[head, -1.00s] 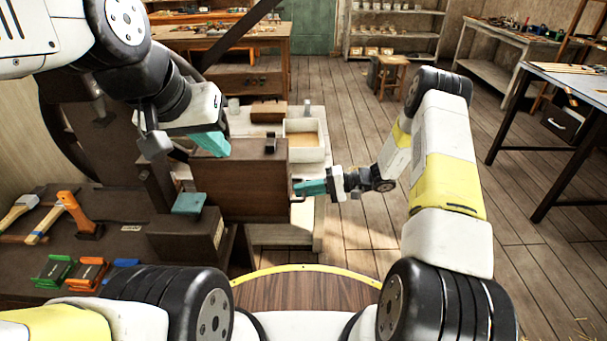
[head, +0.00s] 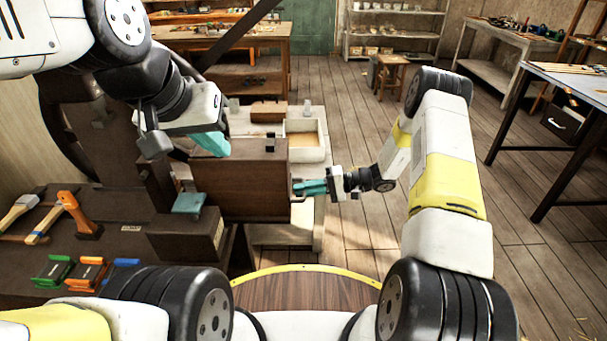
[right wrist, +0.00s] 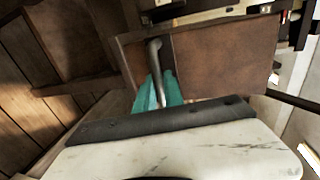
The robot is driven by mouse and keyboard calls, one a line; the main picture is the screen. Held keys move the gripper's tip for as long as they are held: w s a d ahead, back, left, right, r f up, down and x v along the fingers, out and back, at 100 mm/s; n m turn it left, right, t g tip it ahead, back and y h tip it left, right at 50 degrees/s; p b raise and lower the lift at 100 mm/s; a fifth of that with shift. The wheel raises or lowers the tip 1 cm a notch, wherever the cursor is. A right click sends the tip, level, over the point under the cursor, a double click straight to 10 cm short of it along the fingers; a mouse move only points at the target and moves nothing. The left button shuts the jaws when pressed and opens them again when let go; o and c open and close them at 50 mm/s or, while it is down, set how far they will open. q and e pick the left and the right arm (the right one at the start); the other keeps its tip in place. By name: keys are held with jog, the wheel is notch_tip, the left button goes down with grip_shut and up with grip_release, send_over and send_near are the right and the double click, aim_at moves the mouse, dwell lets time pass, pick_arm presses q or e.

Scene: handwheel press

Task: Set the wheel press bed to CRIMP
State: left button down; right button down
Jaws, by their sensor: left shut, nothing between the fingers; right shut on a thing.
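The wheel press stands at the left, with part of its large dark wheel (head: 62,128) showing behind my left arm. A brown box-like panel (head: 240,188) is in the middle; I cannot tell whether it is the press bed. A metal handle (right wrist: 154,52) sticks out at its right side. My right gripper (head: 297,188) is shut on that handle, and its teal fingers (right wrist: 158,92) close on it in the right wrist view. My left gripper (head: 222,148) is shut and empty, over the panel's top left edge. No CRIMP label is readable.
A teal-topped block (head: 189,204) sits left of the panel. A pale tray (head: 304,140) is behind the panel. A table (head: 570,78) stands at the right; the floor between is clear.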

aim_at(235, 186)
jog(key=shift+a, duration=0.1)
jog(key=r+x, duration=0.2)
jog(key=x, duration=0.7)
jog(key=r+x, duration=0.1)
jog(key=x, duration=0.8)
jog(key=a+r+x, duration=0.1)
jog(key=r+x, duration=0.1)
jog(key=x, duration=0.7)
jog(key=shift+a+r, duration=0.25)
jog(key=shift+a, duration=0.15)
jog(key=c, duration=1.5)
grip_release()
jog(key=shift+a, duration=0.2)
jog(key=shift+o, duration=0.2)
jog(key=shift+d, duration=0.1)
jog(key=shift+d+r, duration=0.1)
jog(key=shift+d, duration=0.3)
jog(key=v, duration=0.7)
